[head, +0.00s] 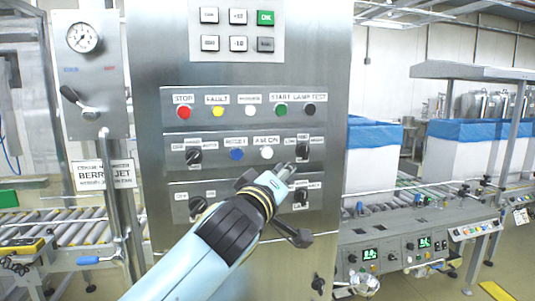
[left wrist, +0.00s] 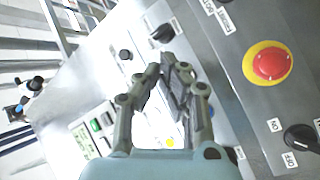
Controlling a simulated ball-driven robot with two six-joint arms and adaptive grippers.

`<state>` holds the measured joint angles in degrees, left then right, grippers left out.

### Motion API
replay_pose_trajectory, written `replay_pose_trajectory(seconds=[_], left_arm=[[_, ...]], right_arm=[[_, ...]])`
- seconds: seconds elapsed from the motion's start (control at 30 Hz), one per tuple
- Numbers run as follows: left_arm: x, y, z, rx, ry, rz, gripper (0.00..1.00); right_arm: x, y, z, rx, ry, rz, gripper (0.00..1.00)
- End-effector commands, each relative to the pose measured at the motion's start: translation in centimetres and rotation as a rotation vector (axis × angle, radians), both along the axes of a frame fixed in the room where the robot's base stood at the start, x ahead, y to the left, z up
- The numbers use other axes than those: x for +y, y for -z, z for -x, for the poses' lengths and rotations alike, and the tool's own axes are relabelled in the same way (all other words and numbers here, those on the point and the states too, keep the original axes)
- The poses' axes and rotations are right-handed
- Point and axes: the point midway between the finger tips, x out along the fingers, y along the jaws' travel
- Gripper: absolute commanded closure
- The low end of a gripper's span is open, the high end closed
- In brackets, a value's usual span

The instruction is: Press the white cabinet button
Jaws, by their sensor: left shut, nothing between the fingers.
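The grey metal cabinet (head: 228,90) shows two white buttons in the head view. One white button (head: 250,111) is in the upper row, between the yellow and green buttons. The other white button (head: 267,152) is in the middle row, right of the blue button. My left gripper (head: 284,169) is shut and empty, just below and right of the lower white button in the picture. Whether it touches the panel I cannot tell. In the left wrist view its fingers (left wrist: 170,82) cover part of a panel, and no white button can be made out. My right gripper is not in view.
Red (head: 184,112), blue (head: 237,154) and green (head: 281,110) buttons and black selector knobs (head: 194,156) surround the white ones. The left wrist view shows a red emergency stop (left wrist: 271,63) on a yellow ring. A conveyor and control console (head: 400,240) stand at right.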

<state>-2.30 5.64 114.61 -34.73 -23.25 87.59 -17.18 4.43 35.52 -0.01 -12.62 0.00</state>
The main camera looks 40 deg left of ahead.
Motion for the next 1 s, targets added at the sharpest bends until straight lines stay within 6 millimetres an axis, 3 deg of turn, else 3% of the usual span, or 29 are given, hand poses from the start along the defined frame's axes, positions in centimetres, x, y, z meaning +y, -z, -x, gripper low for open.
replay_pose_trajectory(seconds=[0.17,0.53,0.7,1.0], left_arm=[[0.8,0.0,-0.8,-0.001,0.001,-0.003,1.00],[4.8,-0.1,-4.1,-0.001,0.000,-0.004,1.00],[6.0,0.1,-5.2,0.000,0.000,-0.003,1.00],[6.7,0.0,-5.7,0.001,0.001,0.000,1.00]], right_arm=[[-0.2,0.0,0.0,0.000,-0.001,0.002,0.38],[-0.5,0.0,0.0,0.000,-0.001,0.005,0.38],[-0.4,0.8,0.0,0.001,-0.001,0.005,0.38],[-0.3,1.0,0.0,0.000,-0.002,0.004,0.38]])
